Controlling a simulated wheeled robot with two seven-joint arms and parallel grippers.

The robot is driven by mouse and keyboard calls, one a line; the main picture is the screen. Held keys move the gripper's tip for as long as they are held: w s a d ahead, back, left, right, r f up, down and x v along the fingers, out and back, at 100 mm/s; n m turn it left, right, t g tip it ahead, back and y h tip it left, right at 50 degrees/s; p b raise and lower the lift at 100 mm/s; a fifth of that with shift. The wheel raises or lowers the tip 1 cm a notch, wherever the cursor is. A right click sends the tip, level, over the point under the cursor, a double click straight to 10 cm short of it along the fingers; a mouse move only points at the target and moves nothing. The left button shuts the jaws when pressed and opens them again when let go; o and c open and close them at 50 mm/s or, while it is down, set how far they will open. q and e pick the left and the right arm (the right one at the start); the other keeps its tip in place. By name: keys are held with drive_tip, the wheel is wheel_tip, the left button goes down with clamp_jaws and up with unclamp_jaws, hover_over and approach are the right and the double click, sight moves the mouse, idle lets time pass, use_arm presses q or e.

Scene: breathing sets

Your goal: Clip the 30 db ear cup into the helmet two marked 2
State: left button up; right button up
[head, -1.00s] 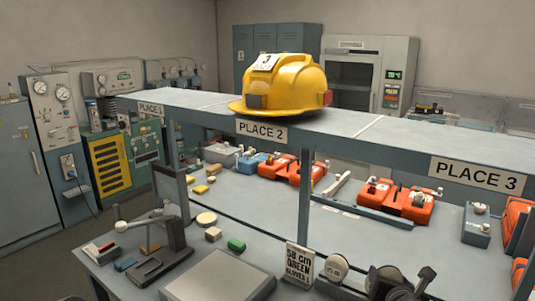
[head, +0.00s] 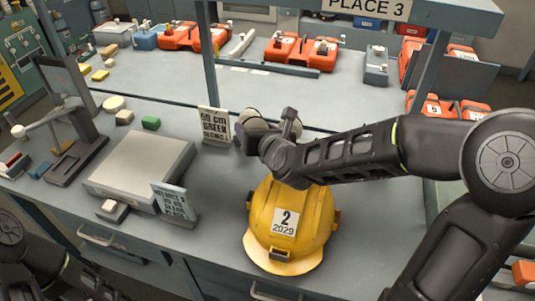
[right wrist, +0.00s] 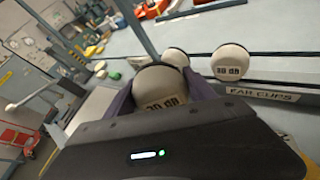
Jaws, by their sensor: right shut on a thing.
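A yellow helmet (head: 305,215) with a white label "2 2029" sits on the bench, below my right forearm in the head view. My right gripper (head: 262,128) is above and behind it, shut on a pale round ear cup (right wrist: 160,85). The held cup's print ends in "0 dB"; its first digit is partly hidden, so I cannot read it surely. Two more pale ear cups, one at the right (right wrist: 230,62) with a dB print and one nearer the middle (right wrist: 176,57), stand behind a label "EAR CUPS" (right wrist: 262,93). My left gripper is out of view.
A card reading "58 cm green slider" (head: 215,125) stands left of my right gripper. A flat grey box (head: 140,165) and a tilted printed card (head: 175,202) lie left of the helmet. A shelf post (head: 208,60) rises behind. The bench's front edge is close to the helmet.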

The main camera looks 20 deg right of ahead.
idle(0.4)
drive_tip(key=s, duration=0.1)
drive_tip(key=s+f, duration=0.1)
drive_tip(key=s, duration=0.1)
drive_tip(key=shift+s+f, duration=0.1)
drive_tip(key=shift+s, duration=0.2)
